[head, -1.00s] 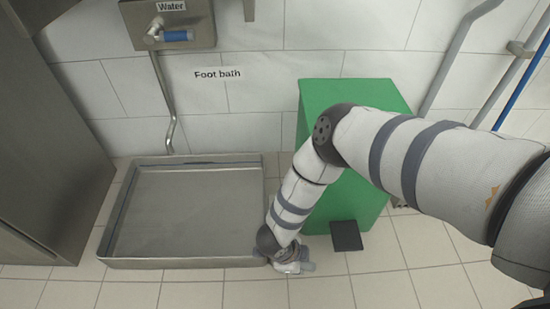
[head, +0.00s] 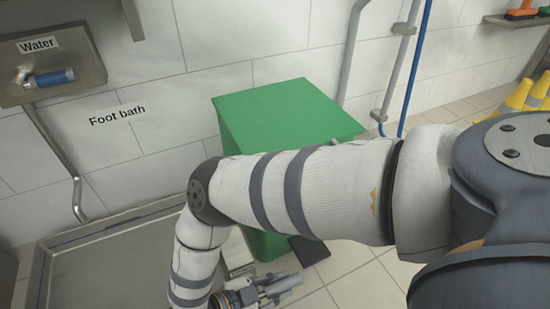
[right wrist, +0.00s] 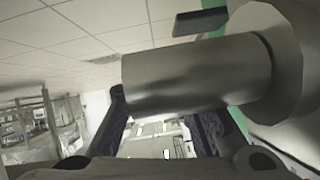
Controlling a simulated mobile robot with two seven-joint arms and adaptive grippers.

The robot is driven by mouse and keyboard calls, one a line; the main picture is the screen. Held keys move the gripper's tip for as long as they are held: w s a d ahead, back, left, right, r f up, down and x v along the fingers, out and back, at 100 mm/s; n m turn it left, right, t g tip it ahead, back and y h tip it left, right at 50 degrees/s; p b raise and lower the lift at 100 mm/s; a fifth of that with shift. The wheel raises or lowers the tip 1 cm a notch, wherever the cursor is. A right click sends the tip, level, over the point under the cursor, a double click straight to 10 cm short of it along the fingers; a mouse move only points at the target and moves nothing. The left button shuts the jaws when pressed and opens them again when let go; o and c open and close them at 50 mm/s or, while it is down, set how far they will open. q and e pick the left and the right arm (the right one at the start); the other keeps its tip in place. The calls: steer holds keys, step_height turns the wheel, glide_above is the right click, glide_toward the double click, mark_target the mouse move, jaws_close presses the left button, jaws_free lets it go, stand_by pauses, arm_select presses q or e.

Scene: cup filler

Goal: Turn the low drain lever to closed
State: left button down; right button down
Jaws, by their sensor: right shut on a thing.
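The foot bath (head: 95,246) is a shallow grey metal basin at the lower left of the head view. My right gripper (head: 268,292) is low by its right side, near the floor. The right wrist view shows a grey cylindrical piece (right wrist: 190,78), apparently the low drain lever, joined to a larger round grey part at right. My right gripper (right wrist: 168,115) is shut on this piece, with a dark finger near each end of it. In the head view my arm and gripper hide most of the lever, so its angle cannot be told. My left gripper is not in view.
A green bin (head: 285,112) with a black pedal (head: 308,250) stands close behind and right of my gripper. A water tap with a blue handle (head: 50,78) is on the wall. Pipes (head: 385,70) and yellow cones (head: 520,97) are further right. Tiled floor (head: 365,285) is clear at front right.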

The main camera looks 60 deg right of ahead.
steer(key=shift+r+h, duration=0.2)
steer(key=shift+h, duration=0.1)
steer(key=c, duration=1.7)
jaws_free()
steer(key=v, duration=1.2)
steer(key=shift+w+d, duration=0.1)
